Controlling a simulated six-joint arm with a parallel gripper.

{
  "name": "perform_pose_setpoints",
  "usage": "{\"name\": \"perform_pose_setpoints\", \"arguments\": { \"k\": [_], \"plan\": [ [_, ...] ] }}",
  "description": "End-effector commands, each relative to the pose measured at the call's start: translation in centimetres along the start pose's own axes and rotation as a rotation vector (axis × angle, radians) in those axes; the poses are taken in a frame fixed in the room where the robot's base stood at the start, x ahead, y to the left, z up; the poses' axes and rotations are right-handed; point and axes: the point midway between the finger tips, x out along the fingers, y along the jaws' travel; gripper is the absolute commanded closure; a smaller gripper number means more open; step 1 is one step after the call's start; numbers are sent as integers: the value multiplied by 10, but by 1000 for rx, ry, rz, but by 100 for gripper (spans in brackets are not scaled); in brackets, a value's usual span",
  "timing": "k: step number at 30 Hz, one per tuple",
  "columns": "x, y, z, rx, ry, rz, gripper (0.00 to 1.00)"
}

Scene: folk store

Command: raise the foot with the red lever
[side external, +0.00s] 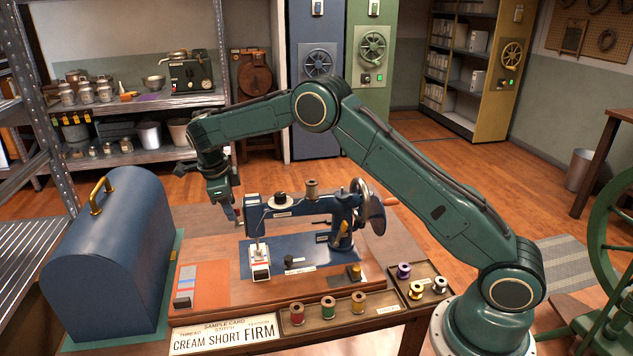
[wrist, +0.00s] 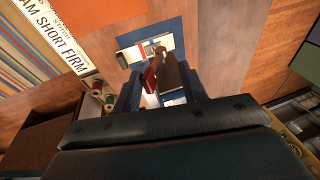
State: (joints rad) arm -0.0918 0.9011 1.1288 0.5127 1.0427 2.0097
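The blue sewing machine (side external: 338,215) stands on a wooden board. Its foot (side external: 258,250) is over a pale cloth block (side external: 261,271); I cannot tell whether they touch. In the wrist view, the red lever (wrist: 150,77) shows near the centre, beside a brown upright piece and in front of the pale plate. The lever is not clearly visible in the side view. My gripper (side external: 230,213) points down just left of the machine's head, apparently behind it.
A blue domed case (side external: 110,250) with a brass handle stands at left. A sample card (side external: 224,335) reads cream, short, firm. Trays of thread spools (side external: 328,309) line the board's front right. The handwheel (side external: 370,205) is at the machine's right end.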

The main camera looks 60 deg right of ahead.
Motion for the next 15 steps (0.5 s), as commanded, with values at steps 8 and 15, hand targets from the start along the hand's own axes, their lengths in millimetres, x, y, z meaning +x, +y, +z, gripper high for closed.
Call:
{"name": "perform_pose_setpoints", "arguments": {
  "k": [8,15],
  "plan": [
    [1,-10,0,0,0,0,58],
    [0,-11,0,-1,0,0,58]
  ]
}}
